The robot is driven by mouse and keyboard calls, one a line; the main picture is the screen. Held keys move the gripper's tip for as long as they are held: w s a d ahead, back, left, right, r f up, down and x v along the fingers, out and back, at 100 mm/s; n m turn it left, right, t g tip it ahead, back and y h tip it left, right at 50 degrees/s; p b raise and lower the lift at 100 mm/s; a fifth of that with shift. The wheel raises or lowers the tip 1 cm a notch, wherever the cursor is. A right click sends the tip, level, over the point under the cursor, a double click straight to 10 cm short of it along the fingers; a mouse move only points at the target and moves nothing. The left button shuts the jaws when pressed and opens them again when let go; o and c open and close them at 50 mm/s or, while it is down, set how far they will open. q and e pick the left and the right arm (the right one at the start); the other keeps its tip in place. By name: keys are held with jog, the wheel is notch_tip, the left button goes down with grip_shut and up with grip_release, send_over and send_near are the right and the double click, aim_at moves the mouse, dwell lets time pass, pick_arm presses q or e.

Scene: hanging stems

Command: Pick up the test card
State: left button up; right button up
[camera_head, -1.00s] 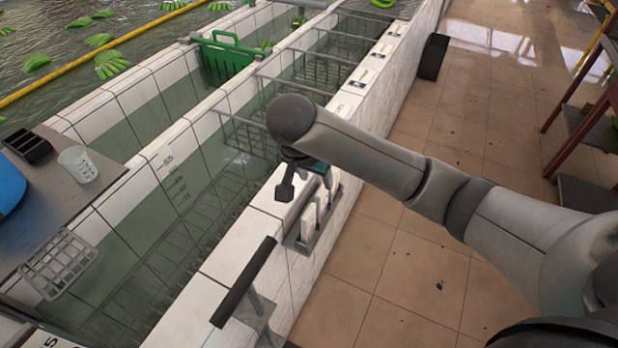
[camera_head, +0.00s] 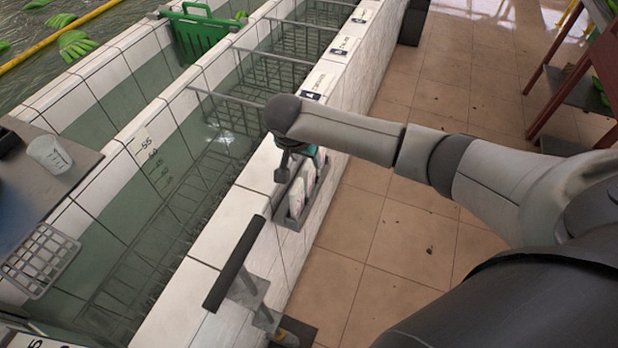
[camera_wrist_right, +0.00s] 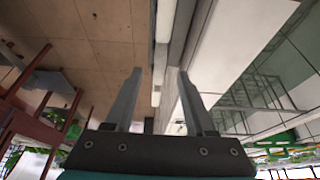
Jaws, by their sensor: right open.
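White cards (camera_head: 297,196), seemingly the test cards, stand upright in a small grey holder (camera_head: 291,222) on the outer side of the white tiled tank wall. My right gripper (camera_head: 281,175) is beside the cards, at their left in the head view, over the wall top. My arm partly covers the far end of the holder. In the right wrist view the two fingers (camera_wrist_right: 160,72) are apart, with nothing clearly held between them. Narrow pale pieces show past the fingers there; I cannot tell if they are the cards. My left gripper is not in view.
A black bar (camera_head: 234,262) on a bracket rises from the wall nearer me. Water tanks with wire racks (camera_head: 270,80) lie left, with a green basket (camera_head: 200,35). A beaker (camera_head: 49,154) and a white wire rack (camera_head: 40,260) are at far left.

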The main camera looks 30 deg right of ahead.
aim_at(308, 162)
jog(key=shift+b+x, duration=0.35)
jog(key=shift+x, duration=1.9)
jog(key=shift+c, duration=0.2)
grip_shut()
